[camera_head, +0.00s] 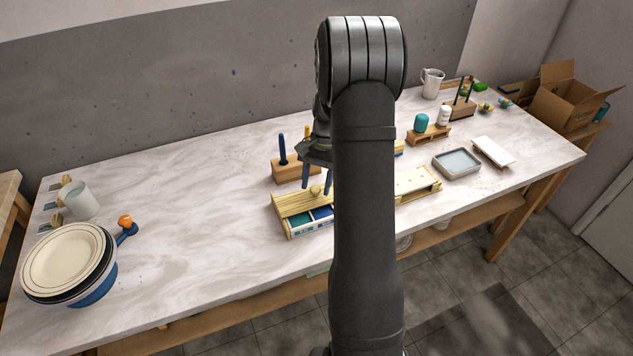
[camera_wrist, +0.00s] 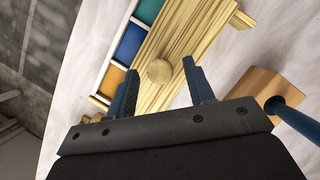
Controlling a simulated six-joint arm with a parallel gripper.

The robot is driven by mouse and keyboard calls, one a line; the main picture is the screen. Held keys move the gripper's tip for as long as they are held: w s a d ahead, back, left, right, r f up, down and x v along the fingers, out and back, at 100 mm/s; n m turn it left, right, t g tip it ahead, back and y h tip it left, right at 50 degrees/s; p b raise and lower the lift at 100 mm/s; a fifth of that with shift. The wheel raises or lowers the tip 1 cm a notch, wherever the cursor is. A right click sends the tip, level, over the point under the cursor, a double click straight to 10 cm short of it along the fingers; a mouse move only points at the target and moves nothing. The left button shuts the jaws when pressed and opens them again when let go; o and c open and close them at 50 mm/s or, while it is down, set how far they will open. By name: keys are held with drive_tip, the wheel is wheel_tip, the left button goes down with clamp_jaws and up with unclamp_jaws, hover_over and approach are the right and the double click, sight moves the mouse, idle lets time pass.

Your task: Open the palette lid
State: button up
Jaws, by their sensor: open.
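The palette is a pale wooden box at the table's front middle. Its ribbed wooden lid (camera_head: 288,205) covers the back part, and it also shows in the wrist view (camera_wrist: 182,42). A row of paint compartments is uncovered along the front, with green (camera_wrist: 148,10), blue (camera_wrist: 131,43) and orange (camera_wrist: 114,77) showing. A round wooden knob (camera_wrist: 159,71) stands on the lid. My gripper (camera_wrist: 160,69) is open, its two dark blue fingers pointing at the lid with the knob between their tips in the picture. I cannot tell whether they touch it. My arm hides the palette's right side in the head view.
A wooden block holding a blue-handled tool (camera_head: 283,168) stands just behind the palette. A pale wooden rack (camera_head: 417,184) and a grey tray (camera_head: 456,164) lie to the right. Stacked plates and bowls (camera_head: 62,258) stand far left. The table between is clear.

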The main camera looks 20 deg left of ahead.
clamp_jaws()
drive_tip(key=shift+w+a, duration=1.15)
drive_tip(key=shift+w, duration=0.05)
unclamp_jaws()
drive_tip(key=shift+s, duration=0.1)
drive_tip(key=v, duration=1.7)
drive_tip(key=shift+r, duration=0.15)
approach(309, 191)
drive_tip(key=x, duration=0.5)
drive_tip(key=shift+s+d, duration=0.5)
drive_tip(key=shift+d, duration=0.2)
